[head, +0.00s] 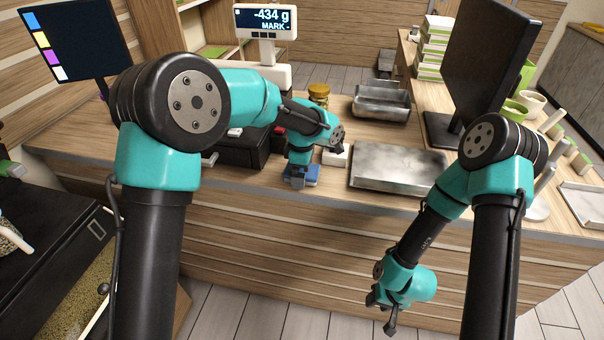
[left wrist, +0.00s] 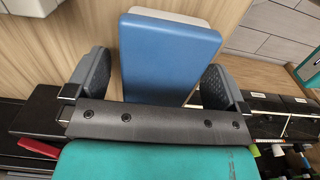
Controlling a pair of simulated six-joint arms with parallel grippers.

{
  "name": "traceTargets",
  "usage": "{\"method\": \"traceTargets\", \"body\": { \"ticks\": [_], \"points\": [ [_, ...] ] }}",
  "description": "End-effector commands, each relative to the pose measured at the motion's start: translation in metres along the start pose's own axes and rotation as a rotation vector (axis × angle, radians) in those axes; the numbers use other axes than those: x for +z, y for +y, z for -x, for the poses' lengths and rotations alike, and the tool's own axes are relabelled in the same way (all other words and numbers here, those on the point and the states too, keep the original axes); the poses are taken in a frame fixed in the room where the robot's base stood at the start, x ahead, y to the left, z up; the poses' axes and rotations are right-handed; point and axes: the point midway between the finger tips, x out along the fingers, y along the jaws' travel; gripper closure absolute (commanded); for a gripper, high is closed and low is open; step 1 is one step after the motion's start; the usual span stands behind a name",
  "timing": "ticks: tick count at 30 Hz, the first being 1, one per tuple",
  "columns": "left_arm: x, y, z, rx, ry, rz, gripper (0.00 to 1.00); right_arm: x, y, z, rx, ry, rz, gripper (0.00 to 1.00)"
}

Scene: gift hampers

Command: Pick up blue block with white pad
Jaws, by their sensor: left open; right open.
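The blue block (left wrist: 168,58) lies on the wooden counter in the left wrist view, with its white pad (left wrist: 190,18) showing past its far edge. My left gripper (left wrist: 158,80) is open, one finger on each side of the block, with a gap visible at the left finger. In the head view the blue block (head: 313,171) shows only partly, at the counter's front edge beneath my left gripper (head: 300,183). My right gripper (head: 385,309) is open and empty, hanging low in front of the counter.
A flat metal plate (head: 398,168) lies right of the block, with a small white item (head: 336,157) between. A metal tray (head: 381,104), a jar (head: 318,94), a scale display (head: 265,20) and a dark monitor (head: 486,60) stand farther back. A black box (head: 240,150) is at left.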

Motion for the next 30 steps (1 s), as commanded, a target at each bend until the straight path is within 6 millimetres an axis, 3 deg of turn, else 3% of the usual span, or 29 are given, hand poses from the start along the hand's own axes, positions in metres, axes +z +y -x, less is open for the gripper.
{"method": "traceTargets", "body": {
  "ticks": [11, 27, 30],
  "points": [
    [0.0000, 0.0001, 0.0003, 0.000, 0.000, 0.000, 0.00, 0.0000, 0.0000, 0.0000, 0.000, 0.000, 0.000, 0.57],
    [0.0000, 0.0001, 0.0004, 0.000, 0.000, 0.000, 0.51, 0.0000, 0.0000, 0.0000, 0.000, 0.000, 0.000, 0.57],
    [0.0000, 0.0001, 0.0005, 0.000, 0.000, 0.000, 0.52, 0.0000, 0.0000, 0.0000, 0.000, 0.000, 0.000, 0.57]
  ]
}}
